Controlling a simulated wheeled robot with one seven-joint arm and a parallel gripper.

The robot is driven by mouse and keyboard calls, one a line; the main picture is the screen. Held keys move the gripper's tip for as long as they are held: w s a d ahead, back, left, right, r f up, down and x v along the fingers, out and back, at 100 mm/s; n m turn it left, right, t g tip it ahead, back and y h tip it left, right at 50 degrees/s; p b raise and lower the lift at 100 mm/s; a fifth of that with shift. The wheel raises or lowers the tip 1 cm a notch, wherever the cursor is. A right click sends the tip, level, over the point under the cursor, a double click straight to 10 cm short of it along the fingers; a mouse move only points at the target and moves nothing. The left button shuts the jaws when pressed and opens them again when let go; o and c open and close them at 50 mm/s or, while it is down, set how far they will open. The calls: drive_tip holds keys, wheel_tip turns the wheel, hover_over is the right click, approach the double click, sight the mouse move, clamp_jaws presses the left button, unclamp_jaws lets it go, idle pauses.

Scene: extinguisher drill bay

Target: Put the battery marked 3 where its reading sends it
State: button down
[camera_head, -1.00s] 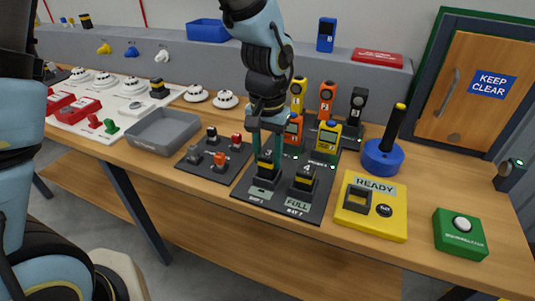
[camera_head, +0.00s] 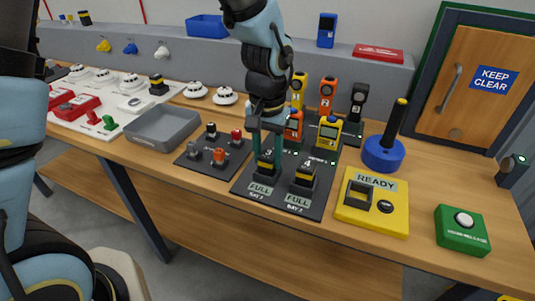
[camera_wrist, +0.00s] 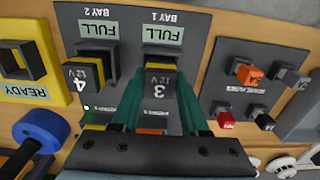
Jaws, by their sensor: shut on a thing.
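The battery marked 3 (camera_head: 266,168), black with a yellow band, stands upright at Bay 1 of the dark charger board (camera_head: 240,189). It also shows in the wrist view (camera_wrist: 160,86), marked 12V. The display in front of it (camera_head: 261,189) reads FULL. My gripper (camera_head: 267,155) is shut on this battery from above, one green finger on each side; the fingers also show in the wrist view (camera_wrist: 159,95). The battery marked 4 (camera_head: 304,178) stands at Bay 2, and its display (camera_head: 297,200) also reads FULL.
A yellow box (camera_head: 372,224) marked READY has a square opening. A grey tray (camera_head: 162,130) and a dark pad (camera_head: 190,164) with small coloured pieces lie left. Orange and yellow handheld devices (camera_head: 328,133) stand close behind the batteries. A green button box (camera_head: 461,236) is at right.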

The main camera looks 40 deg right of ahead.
unclamp_jaws()
idle(0.4)
drive_tip(key=shift+r, duration=0.1)
drive_tip(key=shift+r+p, duration=2.8)
drive_tip(key=shift+r, duration=0.65)
drive_tip(key=w+a+r+n+b, duration=0.1)
drive_tip(key=w+a+n, duration=0.2)
drive_tip(key=w+a, duration=0.4)
drive_tip(key=w+a+r+n, duration=0.15)
drive_tip(key=w+a, duration=0.35)
drive_tip(key=a, duration=0.5)
drive_tip(key=a+n, duration=0.2)
drive_tip(key=a, duration=0.4)
drive_tip(key=a+n+t+b, duration=0.1)
drive_tip(key=a, duration=0.5)
drive_tip(key=w+a+n, duration=0.1)
drive_tip(key=a+n, duration=0.1)
drive_tip(key=a, duration=0.4)
drive_tip(key=shift+r+n+t, duration=0.1)
drive_tip(key=shift+n+t, duration=0.2)
drive_tip(key=shift+n, duration=0.05)
